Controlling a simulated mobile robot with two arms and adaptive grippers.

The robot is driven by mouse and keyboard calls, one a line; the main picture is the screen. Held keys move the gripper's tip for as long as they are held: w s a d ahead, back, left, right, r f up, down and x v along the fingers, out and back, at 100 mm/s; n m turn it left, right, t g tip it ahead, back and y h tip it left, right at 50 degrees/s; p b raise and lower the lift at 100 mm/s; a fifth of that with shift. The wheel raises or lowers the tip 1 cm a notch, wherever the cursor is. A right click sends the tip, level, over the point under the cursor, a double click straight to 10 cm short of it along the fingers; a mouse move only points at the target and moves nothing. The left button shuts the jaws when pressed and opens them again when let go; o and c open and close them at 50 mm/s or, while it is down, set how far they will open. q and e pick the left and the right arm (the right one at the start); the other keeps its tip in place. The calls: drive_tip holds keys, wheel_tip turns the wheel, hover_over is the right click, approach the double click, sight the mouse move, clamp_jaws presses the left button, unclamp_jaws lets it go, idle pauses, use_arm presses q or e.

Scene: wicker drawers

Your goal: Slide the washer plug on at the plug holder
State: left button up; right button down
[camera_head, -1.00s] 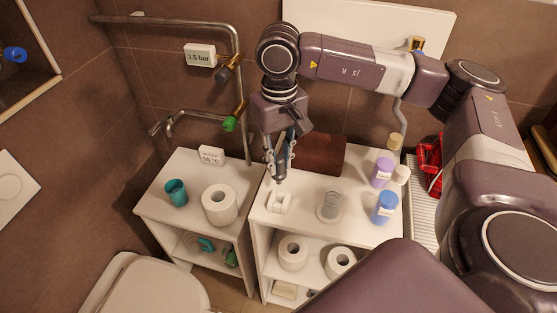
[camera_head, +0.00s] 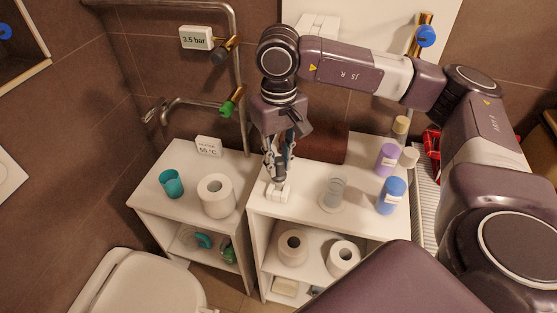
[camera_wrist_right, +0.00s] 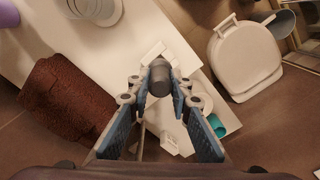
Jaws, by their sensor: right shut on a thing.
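My right gripper (camera_head: 279,172) points down at the front left of the right-hand white cabinet top. In the right wrist view, its blue-padded fingers (camera_wrist_right: 160,92) are shut on a dark grey cylindrical plug (camera_wrist_right: 160,76), taken to be the washer plug. The small white plug holder (camera_head: 278,193) is on the cabinet top right under the fingertips. It also shows in the wrist view, just beyond the plug, as a white piece (camera_wrist_right: 154,52). I cannot tell whether the plug touches the holder. My left gripper is not in view.
A clear glass (camera_head: 334,190), a purple bottle (camera_head: 386,160) and a blue bottle (camera_head: 391,196) stand to the right. A brown folded thing (camera_head: 328,147) lies behind. A toilet roll (camera_head: 216,196) and teal cup (camera_head: 171,183) stand on the left cabinet.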

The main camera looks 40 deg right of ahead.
sight(278, 173)
drive_tip(key=shift+b, duration=0.7)
idle(1.6)
drive_tip(key=shift+f+b, duration=1.75)
drive_tip(key=shift+b, duration=0.05)
drive_tip(key=shift+f, duration=0.15)
drive_tip(key=shift+f, duration=0.1)
drive_tip(key=c, duration=2.1)
unclamp_jaws()
drive_tip(key=o, duration=0.4)
